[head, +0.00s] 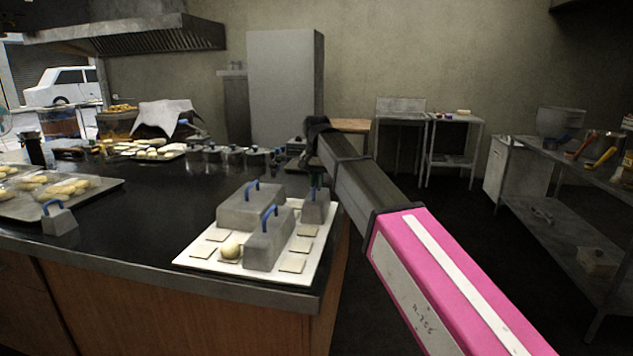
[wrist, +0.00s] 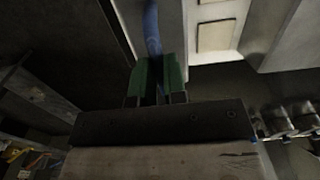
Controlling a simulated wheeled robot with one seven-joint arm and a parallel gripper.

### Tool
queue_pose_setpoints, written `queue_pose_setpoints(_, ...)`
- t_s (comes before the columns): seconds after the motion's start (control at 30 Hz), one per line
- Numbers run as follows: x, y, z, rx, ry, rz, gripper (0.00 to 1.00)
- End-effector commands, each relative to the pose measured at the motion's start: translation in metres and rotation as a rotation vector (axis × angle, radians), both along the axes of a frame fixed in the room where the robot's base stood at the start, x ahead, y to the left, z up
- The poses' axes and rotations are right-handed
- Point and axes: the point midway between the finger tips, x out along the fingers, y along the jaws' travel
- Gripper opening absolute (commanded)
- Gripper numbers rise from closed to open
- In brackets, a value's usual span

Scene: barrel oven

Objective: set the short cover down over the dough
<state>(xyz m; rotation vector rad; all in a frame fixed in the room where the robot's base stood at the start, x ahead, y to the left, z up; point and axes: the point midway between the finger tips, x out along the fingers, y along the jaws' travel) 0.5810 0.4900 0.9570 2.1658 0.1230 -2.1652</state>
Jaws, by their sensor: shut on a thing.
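My gripper (head: 316,181) is shut on the blue handle of a small grey cover (head: 315,208) at the right edge of the white board (head: 187,260). In the wrist view, the green fingers (wrist: 158,68) close on the blue handle (wrist: 152,30). The held cover looks upright; I cannot tell whether it touches the board. A round pale dough ball (head: 230,249) sits uncovered at the board's front left. Whether dough lies under the held cover is hidden.
Two larger grey covers, one behind (head: 243,211) and one in front (head: 268,251), stand on the board among flat square pieces. Another small cover (head: 60,221) stands on the dark counter (head: 140,215) at left. Pots (head: 232,156) line the back.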

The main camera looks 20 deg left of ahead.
Motion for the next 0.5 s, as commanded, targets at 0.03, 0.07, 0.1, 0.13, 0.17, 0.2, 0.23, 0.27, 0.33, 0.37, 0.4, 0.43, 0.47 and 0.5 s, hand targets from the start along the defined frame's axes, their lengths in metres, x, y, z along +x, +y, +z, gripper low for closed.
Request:
queue_pose_setpoints(0.03,0.0,0.0,-0.0007,0.0,0.0,0.0,0.0)
queue_pose_setpoints(0.07,0.0,0.0,-0.0011,0.0,0.0,0.0,0.0)
queue_pose_setpoints(0.1,0.0,0.0,-0.0011,0.0,0.0,0.0,0.18)
queue_pose_setpoints(0.13,0.0001,0.0,-0.0011,0.0,0.0,0.0,0.28)
queue_pose_setpoints(0.17,0.0001,0.0,-0.001,0.0,0.0,0.0,0.38)
queue_pose_setpoints(0.2,0.0,0.0,-0.0011,0.0,0.0,0.0,0.42)
queue_pose_setpoints(0.23,0.0,0.0,-0.0011,0.0,0.0,0.0,0.42)
queue_pose_setpoints(0.27,0.0,0.0,-0.0011,0.0,0.0,0.0,0.42)
queue_pose_setpoints(0.33,0.0001,0.0,-0.0011,0.0,0.0,0.0,0.42)
queue_pose_setpoints(0.37,0.0001,0.0,-0.0011,0.0,0.0,0.0,0.42)
queue_pose_setpoints(0.4,0.0,0.0,-0.0012,0.0,0.0,0.0,0.42)
queue_pose_setpoints(0.43,0.0,0.0,-0.0011,0.0,0.0,0.0,0.42)
queue_pose_setpoints(0.47,0.0,0.0,-0.0007,0.0,0.0,0.0,0.42)
queue_pose_setpoints(0.5,0.0001,0.0001,0.0006,0.0,0.0,0.0,0.42)
